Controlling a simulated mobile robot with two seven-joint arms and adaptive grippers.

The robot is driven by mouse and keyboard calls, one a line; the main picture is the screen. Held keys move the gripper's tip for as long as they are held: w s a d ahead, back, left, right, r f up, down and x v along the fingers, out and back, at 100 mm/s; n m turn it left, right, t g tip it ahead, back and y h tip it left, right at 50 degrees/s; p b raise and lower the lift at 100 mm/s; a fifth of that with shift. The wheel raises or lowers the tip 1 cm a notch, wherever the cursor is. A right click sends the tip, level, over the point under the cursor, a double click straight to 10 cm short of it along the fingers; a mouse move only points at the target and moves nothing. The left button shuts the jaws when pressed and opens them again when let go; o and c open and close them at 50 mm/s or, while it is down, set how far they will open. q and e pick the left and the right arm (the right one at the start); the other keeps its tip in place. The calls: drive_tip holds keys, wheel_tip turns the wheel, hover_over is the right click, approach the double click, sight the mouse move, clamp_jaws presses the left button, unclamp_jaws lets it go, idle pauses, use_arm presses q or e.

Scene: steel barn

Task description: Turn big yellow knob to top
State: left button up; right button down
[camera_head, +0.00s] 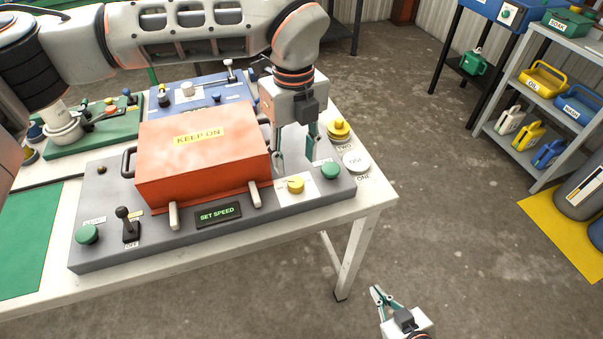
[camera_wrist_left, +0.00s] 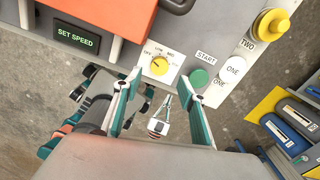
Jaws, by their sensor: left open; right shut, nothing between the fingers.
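A yellow knob (camera_head: 295,185) sits on a small white plate at the front right of the grey control panel. My left gripper (camera_head: 295,150) is open and empty, fingers pointing down, just behind the knob in the head view. In the left wrist view the knob shows between and beyond the open fingers (camera_wrist_left: 162,88), apart from them. My right gripper (camera_head: 381,294) is shut and empty, low in front of the table.
An orange KELP ON box (camera_head: 203,155) stands left of the knob. A green START button (camera_head: 329,170), a white ONE disc (camera_head: 356,162) and a yellow stacked piece (camera_head: 338,129) marked TWO are to the right. A SET SPEED display (camera_head: 218,215) is left of it.

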sight(296, 182)
use_arm(q)
wheel_tip(296, 182, down, 7)
drive_tip(key=shift+s, duration=0.1)
idle(0.3)
drive_tip(key=c, duration=1.1)
